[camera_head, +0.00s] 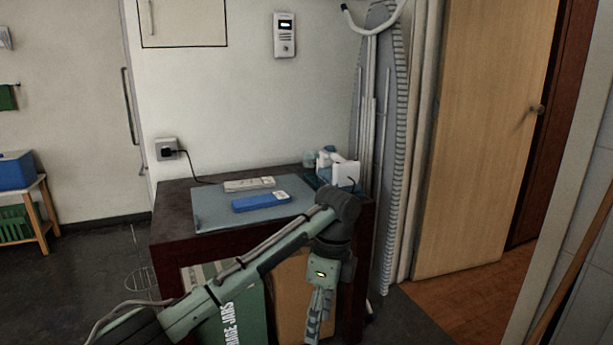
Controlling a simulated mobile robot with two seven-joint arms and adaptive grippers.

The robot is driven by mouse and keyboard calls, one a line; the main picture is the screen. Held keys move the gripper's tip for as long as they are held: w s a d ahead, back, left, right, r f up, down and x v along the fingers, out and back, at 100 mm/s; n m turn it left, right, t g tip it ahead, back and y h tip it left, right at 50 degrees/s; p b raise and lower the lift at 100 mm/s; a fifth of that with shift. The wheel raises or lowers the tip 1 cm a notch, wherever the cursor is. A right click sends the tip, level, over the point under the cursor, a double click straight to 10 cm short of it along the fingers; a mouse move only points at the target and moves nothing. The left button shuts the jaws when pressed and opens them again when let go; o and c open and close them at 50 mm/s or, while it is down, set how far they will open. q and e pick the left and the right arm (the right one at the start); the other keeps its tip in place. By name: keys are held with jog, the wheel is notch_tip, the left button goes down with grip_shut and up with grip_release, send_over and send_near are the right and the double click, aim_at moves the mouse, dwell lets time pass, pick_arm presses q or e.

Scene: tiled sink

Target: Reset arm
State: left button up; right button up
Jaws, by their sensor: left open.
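My left gripper (316,318) hangs pointing down in front of the dark table, at the bottom middle of the head view. It is open, and nothing shows between its fingers. The left arm comes in from the bottom left, rises to a bend at the table's front right corner, then drops to the gripper. My right gripper is not in view.
The dark table (170,213) bears a grey mat (215,212), a blue case (262,202) and a pale box (249,184). White items (345,172) stand at its back right. An ironing board (390,150) leans beside a wooden door (485,130). Floor at left is partly clear.

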pick_arm(q)
jog(key=s+a+f+n+h, duration=0.1)
jog(key=a+f+n+h, duration=0.3)
jog(key=a, duration=1)
jog(key=s+a+f+n+h, duration=0.15)
jog(key=a+f+n, duration=0.4)
jog(key=a, duration=0.85)
jog(key=w+a+n+t+y, duration=0.4)
jog(key=w+a+n+t, duration=0.25)
jog(key=w, duration=0.65)
jog(key=w+a+r+n+t+y, duration=0.4)
jog(key=w+a+r+n+t, duration=0.1)
jog(key=w+a+r, duration=0.45)
jog(key=s+d+f+g+h, duration=0.15)
jog(key=s+d+f, duration=0.25)
jog(key=s+f, duration=0.8)
jog(key=s+d+f+g, duration=0.2)
jog(key=s+d+f, duration=0.2)
jog(key=s+f, duration=0.75)
jog(key=s+d+f+g, duration=0.2)
jog(key=s+d+f, duration=0.1)
jog(key=s+f, duration=0.6)
jog(key=s+d+f+g+h, duration=0.1)
jog(key=s+d+f+g, duration=0.1)
jog(key=s+f, duration=0.7)
jog(key=s+g, duration=0.1)
jog(key=s, duration=0.7)
jog(key=shift+s+d+f+m, duration=0.15)
jog(key=shift+d+f+m, duration=0.15)
jog(key=shift+d, duration=0.1)
